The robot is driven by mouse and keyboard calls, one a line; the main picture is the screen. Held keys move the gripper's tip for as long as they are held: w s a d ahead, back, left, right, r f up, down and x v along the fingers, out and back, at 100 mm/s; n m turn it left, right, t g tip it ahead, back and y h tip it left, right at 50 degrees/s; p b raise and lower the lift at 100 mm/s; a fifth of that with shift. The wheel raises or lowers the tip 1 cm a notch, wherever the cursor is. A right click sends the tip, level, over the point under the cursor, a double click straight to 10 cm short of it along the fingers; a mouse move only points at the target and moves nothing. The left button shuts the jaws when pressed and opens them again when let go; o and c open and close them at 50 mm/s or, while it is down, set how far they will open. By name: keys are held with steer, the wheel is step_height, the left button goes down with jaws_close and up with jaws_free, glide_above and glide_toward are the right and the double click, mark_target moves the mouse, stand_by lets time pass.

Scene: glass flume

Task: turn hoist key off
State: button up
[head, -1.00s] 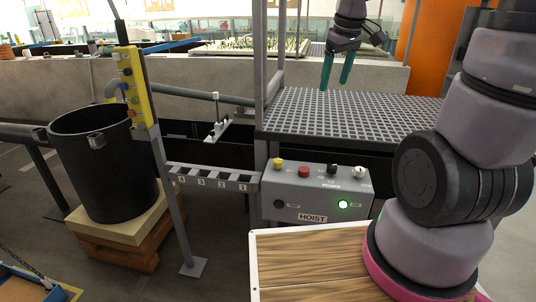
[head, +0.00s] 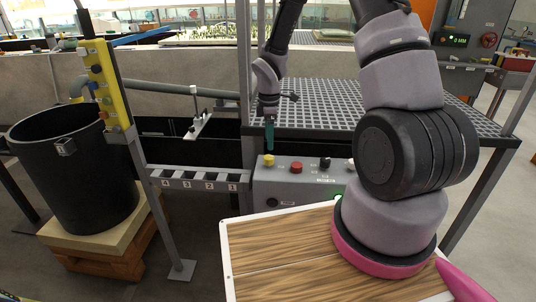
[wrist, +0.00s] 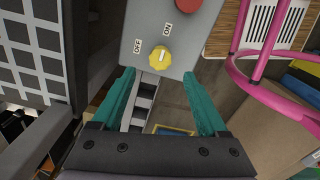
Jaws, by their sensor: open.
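The yellow knob (head: 268,161) sits on top of the grey hoist control box (head: 268,190), at its left end. In the wrist view the knob (wrist: 160,58) has a pale pointer mark and lies by ON and OFF labels; the mark seems to point nearer ON. My gripper (head: 270,149) points down just above the knob in the head view. In the wrist view my gripper (wrist: 158,75) has its teal fingers spread, with the knob just beyond the tips, roughly centred between them. Nothing is held.
A red button (head: 296,167) and a black knob (head: 325,163) stand right of the yellow knob. A grated platform (head: 330,100) lies behind. A numbered rail (head: 200,180) and a black bin (head: 75,165) are at left. My arm hides the box's right end.

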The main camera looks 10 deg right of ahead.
mark_target(269, 156)
step_height(269, 156, down, 7)
steer(key=shift+r, duration=0.1)
stand_by(0.3)
jaws_close()
